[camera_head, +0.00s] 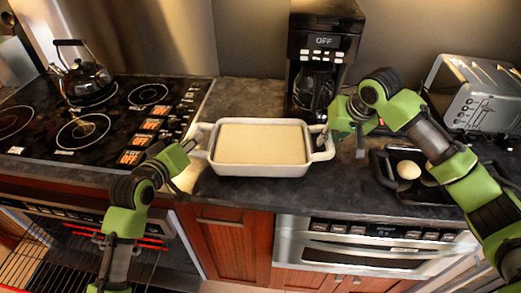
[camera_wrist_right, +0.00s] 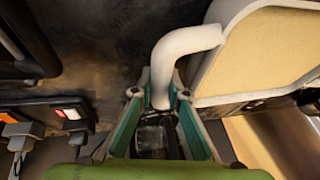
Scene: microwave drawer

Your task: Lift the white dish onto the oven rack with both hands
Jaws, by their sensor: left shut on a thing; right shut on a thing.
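The white dish (camera_head: 258,169), rectangular with pale yellow contents, is at the counter's middle in the head view. I cannot tell whether it rests on the counter or hangs just above it. My left gripper (camera_head: 193,144) is shut on its left handle. My right gripper (camera_head: 327,133) is shut on its right handle. In the right wrist view, the fingers (camera_wrist_right: 158,96) close around the white curved handle (camera_wrist_right: 180,44) beside the dish wall. The oven rack (camera_head: 30,262) is a dark wire grid at the lower left, below the stovetop, in the open oven.
A red glowing element (camera_head: 110,233) shows above the rack. A kettle (camera_head: 87,82) stands on the stovetop (camera_head: 100,125). A coffee maker (camera_head: 320,55) stands behind the dish. A toaster (camera_head: 475,95) and a dark pan with an egg (camera_head: 409,170) are at the right.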

